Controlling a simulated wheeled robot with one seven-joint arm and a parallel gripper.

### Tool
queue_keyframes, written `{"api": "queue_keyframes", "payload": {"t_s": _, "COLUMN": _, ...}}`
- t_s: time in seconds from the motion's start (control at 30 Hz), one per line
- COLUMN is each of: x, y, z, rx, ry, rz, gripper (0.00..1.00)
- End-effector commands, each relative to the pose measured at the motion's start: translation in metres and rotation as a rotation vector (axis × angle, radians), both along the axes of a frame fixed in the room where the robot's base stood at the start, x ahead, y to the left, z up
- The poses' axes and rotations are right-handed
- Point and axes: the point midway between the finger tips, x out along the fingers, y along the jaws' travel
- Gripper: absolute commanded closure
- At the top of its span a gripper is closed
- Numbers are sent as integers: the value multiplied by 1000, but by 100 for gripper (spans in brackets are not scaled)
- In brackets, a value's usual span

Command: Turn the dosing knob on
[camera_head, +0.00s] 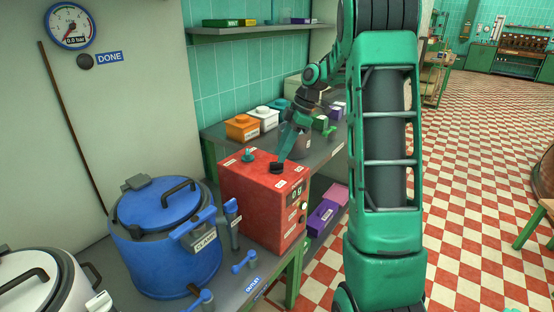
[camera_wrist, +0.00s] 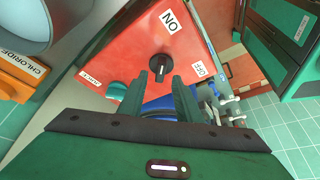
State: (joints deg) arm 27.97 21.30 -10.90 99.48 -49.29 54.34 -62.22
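The red dosing box (camera_head: 262,205) stands on the bench, with a display on its front. On its top is a black dosing knob (camera_head: 277,168), which also shows in the wrist view (camera_wrist: 160,66). In the wrist view an ON label (camera_wrist: 169,21) lies above the knob and an OFF label (camera_wrist: 200,69) to its right. My gripper (camera_wrist: 160,80) is open, its two green fingers apart, with their tips just below the knob in the wrist view. I cannot tell whether they touch it. In the head view my gripper (camera_head: 281,156) comes down onto the box's top at the knob.
A teal knob (camera_head: 248,155) sits on the same top. A blue lidded kettle (camera_head: 165,240) stands left of the box, with a white kettle (camera_head: 40,285) nearer. Orange (camera_head: 242,128) and white (camera_head: 264,118) containers stand behind. My arm covers the middle right; open checkered floor lies beyond.

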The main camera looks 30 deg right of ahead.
Motion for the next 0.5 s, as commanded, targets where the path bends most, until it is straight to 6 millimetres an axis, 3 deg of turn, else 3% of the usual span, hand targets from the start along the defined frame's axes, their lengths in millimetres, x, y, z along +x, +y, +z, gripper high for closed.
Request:
{"api": "queue_keyframes", "payload": {"t_s": 0.2, "x": -6, "y": -17, "z": 39, "rx": -3, "ry": -4, "rz": -2, "gripper": 69}}
{"api": "queue_keyframes", "payload": {"t_s": 0.5, "x": -11, "y": -26, "z": 66, "rx": -1, "ry": 0, "rz": 0, "gripper": 69}}
